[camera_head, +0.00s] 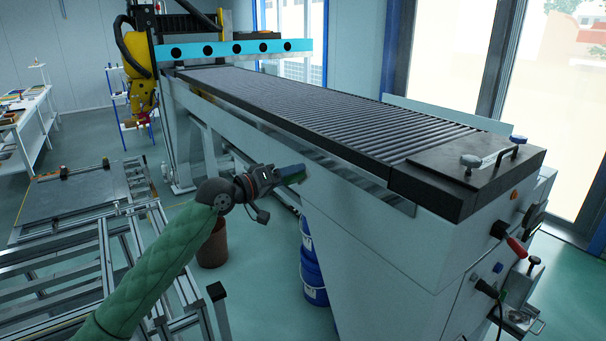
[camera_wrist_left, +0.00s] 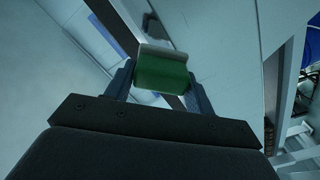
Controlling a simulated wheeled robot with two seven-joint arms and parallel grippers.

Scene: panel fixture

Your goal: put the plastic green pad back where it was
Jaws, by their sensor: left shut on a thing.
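My left gripper (camera_head: 284,176) is beside the long side of the grey machine, below the edge of its slatted bed. In the left wrist view, the left gripper (camera_wrist_left: 162,84) is shut on the green pad (camera_wrist_left: 162,74), which sits between the two fingers. The pad has a pale grey strip along its far edge. In the head view the pad is small and mostly hidden by the gripper, so I cannot make out its shape there. My right gripper is in neither view.
The grey machine with a slatted bed (camera_head: 330,105) fills the middle and right. A metal frame (camera_head: 100,250) with a dark plate (camera_head: 80,190) stands at left. Blue drums (camera_head: 313,275) and a brown bin (camera_head: 213,248) stand on the floor below the gripper.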

